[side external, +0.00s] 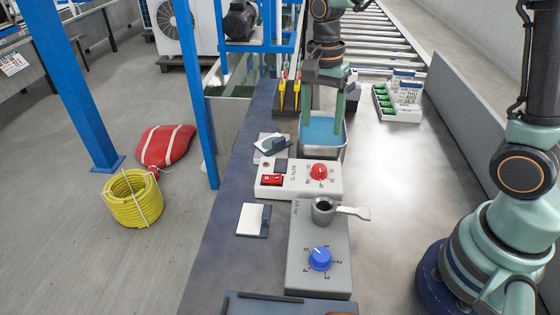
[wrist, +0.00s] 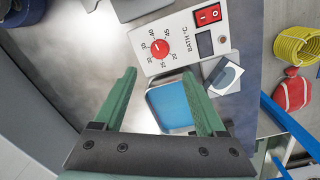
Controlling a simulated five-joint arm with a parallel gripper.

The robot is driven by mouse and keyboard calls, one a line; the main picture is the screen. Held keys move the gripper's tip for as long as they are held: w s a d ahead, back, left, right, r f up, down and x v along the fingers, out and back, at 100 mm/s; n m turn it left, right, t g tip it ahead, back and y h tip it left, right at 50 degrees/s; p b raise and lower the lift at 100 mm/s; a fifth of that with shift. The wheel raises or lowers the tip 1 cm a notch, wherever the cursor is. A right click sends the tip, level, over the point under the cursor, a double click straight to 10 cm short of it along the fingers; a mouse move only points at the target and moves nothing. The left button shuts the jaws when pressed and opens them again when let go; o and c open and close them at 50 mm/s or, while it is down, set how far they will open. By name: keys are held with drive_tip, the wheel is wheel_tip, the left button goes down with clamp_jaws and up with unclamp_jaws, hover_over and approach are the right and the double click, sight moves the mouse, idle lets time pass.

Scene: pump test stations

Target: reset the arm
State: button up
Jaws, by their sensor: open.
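My gripper (side external: 324,112) is open and empty, pointing down over a metal bath (side external: 322,152) of blue liquid. Its two green fingers also show in the wrist view (wrist: 160,75), spread apart on either side of the bath's blue surface (wrist: 172,103). I cannot tell how far the fingertips are above the liquid. My gripper touches nothing that I can make out.
A white bath control box (side external: 300,190) with a red knob (side external: 319,172) stands in front of the bath. Nearer is a grey box (side external: 305,270) with a blue knob (side external: 320,258) and a metal cup (side external: 323,210). Screwdrivers (side external: 290,92) stand left.

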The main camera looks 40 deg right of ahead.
drive_tip(key=s+d+r+n+t, duration=0.2)
drive_tip(key=s+r+n+t, duration=0.4)
drive_tip(key=n, duration=0.8)
drive_tip(key=s+r, duration=0.2)
drive_tip(key=s, duration=0.1)
drive_tip(key=shift+s+r, duration=0.15)
drive_tip(key=shift+s, duration=0.05)
